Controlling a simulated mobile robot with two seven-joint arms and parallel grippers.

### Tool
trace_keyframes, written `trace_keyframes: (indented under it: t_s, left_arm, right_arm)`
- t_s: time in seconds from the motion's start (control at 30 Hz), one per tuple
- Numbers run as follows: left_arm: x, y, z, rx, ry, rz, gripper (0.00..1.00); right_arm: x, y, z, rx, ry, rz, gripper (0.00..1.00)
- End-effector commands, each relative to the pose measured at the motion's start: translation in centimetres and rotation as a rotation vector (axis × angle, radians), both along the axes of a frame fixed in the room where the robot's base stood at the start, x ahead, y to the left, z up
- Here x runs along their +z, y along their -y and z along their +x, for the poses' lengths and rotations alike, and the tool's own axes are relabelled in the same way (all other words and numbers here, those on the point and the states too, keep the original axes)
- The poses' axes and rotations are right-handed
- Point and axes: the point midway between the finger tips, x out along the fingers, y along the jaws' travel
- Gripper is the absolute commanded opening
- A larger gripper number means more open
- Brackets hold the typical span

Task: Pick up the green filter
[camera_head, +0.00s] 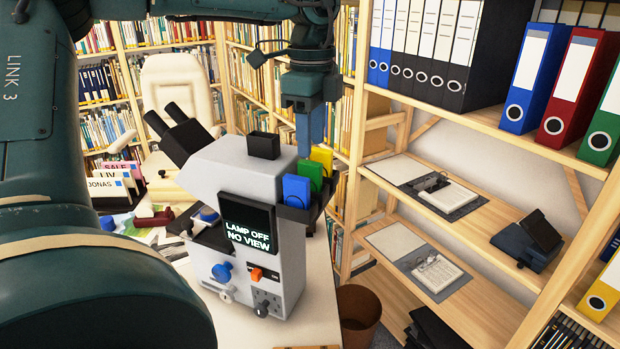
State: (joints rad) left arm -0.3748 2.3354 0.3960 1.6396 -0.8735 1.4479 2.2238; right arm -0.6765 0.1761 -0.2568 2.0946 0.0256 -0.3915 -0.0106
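The green filter (311,174) stands in a dark holder on the right side of the white microscope (239,165). It sits between the blue filter (297,191), which is nearer, and the yellow filter (322,158), which is farther. My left gripper (310,146) points down above the filters, its blue fingers close to the yellow and green ones in the picture. I see the fingers nearly edge-on, so their gap and any contact are hidden. My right gripper is not in view.
The microscope's screen (248,228) reads "LAMP OFF NO VIEW". It stands on a pale table (322,300). Shelves with binders (527,80) and clipboards (440,188) are at the right. A brown bin (358,312) is below, and a cream chair (178,90) is behind.

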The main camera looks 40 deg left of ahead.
Motion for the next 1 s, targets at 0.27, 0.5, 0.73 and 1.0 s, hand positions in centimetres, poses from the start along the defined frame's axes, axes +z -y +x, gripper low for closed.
trace_keyframes:
  t_s: [0.27,0.5,0.73,1.0]
  left_arm:
    - [-2.6,-0.1,-0.2,-0.001,-0.005,-0.004,0.4]
    - [-5.5,-0.2,-0.1,0.002,-0.001,-0.001,0.4]
    - [-5.7,-0.2,-0.1,0.001,0.002,0.001,0.4]
    - [-5.6,-0.2,-0.1,0.002,0.002,0.001,0.19]
  right_arm:
    - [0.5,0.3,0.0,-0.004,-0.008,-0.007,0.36]
    - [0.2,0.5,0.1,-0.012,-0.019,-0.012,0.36]
    - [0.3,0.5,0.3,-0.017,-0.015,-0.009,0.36]
    - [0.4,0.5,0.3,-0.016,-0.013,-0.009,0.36]
